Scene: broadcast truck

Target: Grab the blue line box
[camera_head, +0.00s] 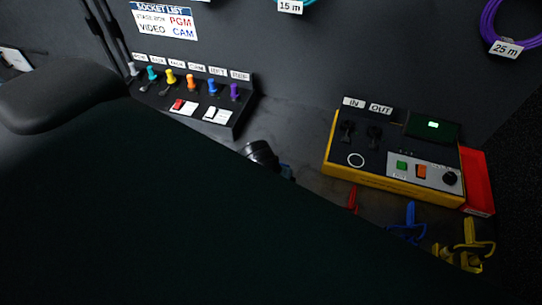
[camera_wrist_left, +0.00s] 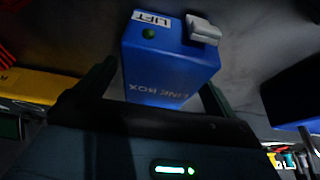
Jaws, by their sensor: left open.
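The blue line box (camera_wrist_left: 168,65) shows in the left wrist view, with upside-down "LINE BOX" lettering on its side. Its top bears a white "LIFT" label, a green button and a grey lever (camera_wrist_left: 203,28). My left gripper (camera_wrist_left: 158,80) is open, with one dark finger at each side of the box's near end. I cannot tell whether the fingers touch it. In the head view a large dark shape, likely my arm, hides the gripper and most or all of the box. My right gripper is not in view.
A yellow-edged IN/OUT tester (camera_head: 395,185) stands on the counter at right, with a red block (camera_head: 478,183) beside it. Red, blue (camera_head: 408,224) and yellow (camera_head: 468,246) clip-like items lie in front. A panel of coloured plugs (camera_head: 185,105) stands at left. Some grey counter is clear between.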

